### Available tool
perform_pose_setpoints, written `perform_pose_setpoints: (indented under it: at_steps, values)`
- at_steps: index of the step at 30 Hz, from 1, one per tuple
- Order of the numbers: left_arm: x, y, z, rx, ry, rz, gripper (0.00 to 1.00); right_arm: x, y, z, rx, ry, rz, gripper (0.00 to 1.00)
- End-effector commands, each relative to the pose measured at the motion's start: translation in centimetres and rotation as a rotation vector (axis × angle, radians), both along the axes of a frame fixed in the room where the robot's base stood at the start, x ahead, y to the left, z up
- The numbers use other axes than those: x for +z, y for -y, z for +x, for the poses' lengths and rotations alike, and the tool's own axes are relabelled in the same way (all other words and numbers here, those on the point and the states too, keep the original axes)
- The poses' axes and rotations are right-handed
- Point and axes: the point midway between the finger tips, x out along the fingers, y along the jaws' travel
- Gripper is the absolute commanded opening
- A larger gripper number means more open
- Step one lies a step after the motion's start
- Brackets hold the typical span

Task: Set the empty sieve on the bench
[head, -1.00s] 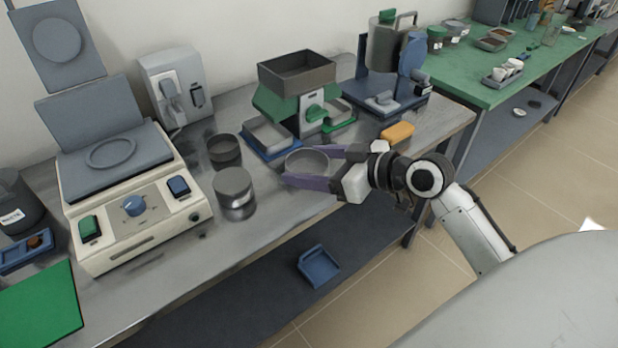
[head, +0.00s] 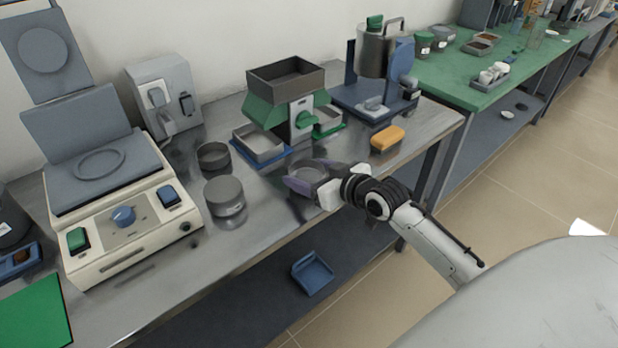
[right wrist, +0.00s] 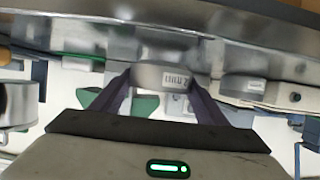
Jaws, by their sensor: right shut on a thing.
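A round grey sieve (head: 307,171), shallow and open at the top, is at the bench's front edge in the middle of the head view. Its inside looks empty. My right gripper (head: 302,177), with purple fingers, is shut on its sides. In the right wrist view the sieve (right wrist: 163,74) shows its labelled wall between the two fingers. The metal bench (head: 262,212) lies under and around it. I cannot tell whether the sieve touches the bench top or hangs just above it. My left gripper is not in view.
A grey round container (head: 224,194) and a dark open ring (head: 213,157) stand left of the sieve. Behind are a green splitter (head: 268,113) with pans and an orange block (head: 387,138). Bare bench lies between the sieve and the grey container.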

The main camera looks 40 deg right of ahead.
Motion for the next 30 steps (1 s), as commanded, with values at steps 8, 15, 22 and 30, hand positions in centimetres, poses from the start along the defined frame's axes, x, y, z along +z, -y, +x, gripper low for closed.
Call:
perform_pose_setpoints:
  at_steps: [8,15,22,30]
  values:
    - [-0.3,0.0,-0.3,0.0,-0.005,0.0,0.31,-1.1,0.0,0.0,0.0,0.003,0.001,0.43]
    - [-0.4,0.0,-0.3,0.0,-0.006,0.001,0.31,-1.4,0.0,0.0,0.0,0.0,0.001,0.81]
    - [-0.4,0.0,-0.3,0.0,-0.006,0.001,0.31,-1.4,0.0,0.0,0.0,0.001,0.0,0.86]
    - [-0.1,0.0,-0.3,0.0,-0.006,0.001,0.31,-0.7,0.1,-1.3,0.001,-0.001,-0.002,0.86]
